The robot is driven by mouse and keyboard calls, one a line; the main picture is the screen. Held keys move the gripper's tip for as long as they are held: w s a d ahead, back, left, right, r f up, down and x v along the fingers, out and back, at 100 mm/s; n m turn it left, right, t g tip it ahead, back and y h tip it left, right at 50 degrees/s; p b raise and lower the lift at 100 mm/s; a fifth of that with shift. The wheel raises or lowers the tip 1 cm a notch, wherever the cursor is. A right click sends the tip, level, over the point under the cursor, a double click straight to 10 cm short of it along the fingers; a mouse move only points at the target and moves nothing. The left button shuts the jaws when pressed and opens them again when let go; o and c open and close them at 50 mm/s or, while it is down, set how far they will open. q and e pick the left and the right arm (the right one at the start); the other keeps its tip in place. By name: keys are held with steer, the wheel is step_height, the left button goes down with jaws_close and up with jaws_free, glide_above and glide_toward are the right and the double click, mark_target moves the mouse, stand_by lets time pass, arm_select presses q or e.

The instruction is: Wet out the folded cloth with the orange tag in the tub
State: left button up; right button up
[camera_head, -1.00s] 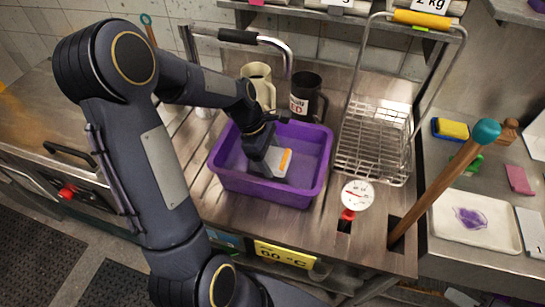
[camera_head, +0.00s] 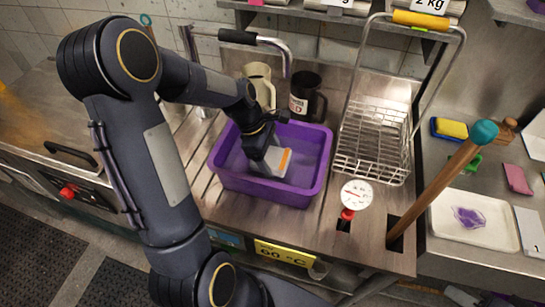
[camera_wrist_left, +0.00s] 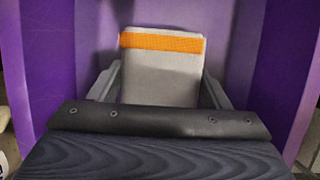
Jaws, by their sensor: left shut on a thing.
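The folded cloth, pale grey with an orange tag, is in the grip of my left gripper; in the left wrist view the cloth (camera_wrist_left: 162,78) stands between the two fingers with the orange band at its far end. In the head view the cloth (camera_head: 281,162) shows beside the fingers, inside the purple tub (camera_head: 262,188). My left gripper (camera_head: 272,160) reaches down into the tub and is shut on the cloth. The tub's walls surround it in the left wrist view (camera_wrist_left: 85,60). I cannot tell whether the cloth touches the tub's floor or any liquid. My right gripper is not in view.
A cream jug (camera_head: 258,88) and a dark mug (camera_head: 306,98) stand behind the tub. A wire basket (camera_head: 372,140) with a tall handle is to its right. A dial thermometer (camera_head: 356,195) and a blue-topped wooden stick (camera_head: 445,180) stand nearer the front right. A white tray (camera_head: 495,238) lies farther right.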

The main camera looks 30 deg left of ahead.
arm_select(q)
steer(key=shift+s+d, duration=0.45)
steer(key=shift+d, duration=0.25)
steer(key=shift+w+a+p, duration=0.3)
steer(key=shift+w+a, duration=0.15)
steer(key=shift+a, duration=0.3)
step_height(320, 180, up, 5)
steer(key=p, duration=0.4)
steer(key=shift+r+p, duration=0.1)
steer(key=shift+p, duration=0.3)
step_height(320, 180, up, 2)
steer(key=shift+r+p, duration=0.2)
steer(key=shift+p, duration=0.7)
steer(key=shift+r, duration=0.95)
stand_by(0.8)
step_height(320, 180, up, 5)
glide_above(278, 157)
steer(key=a, duration=0.2)
steer(key=shift+s, duration=0.2)
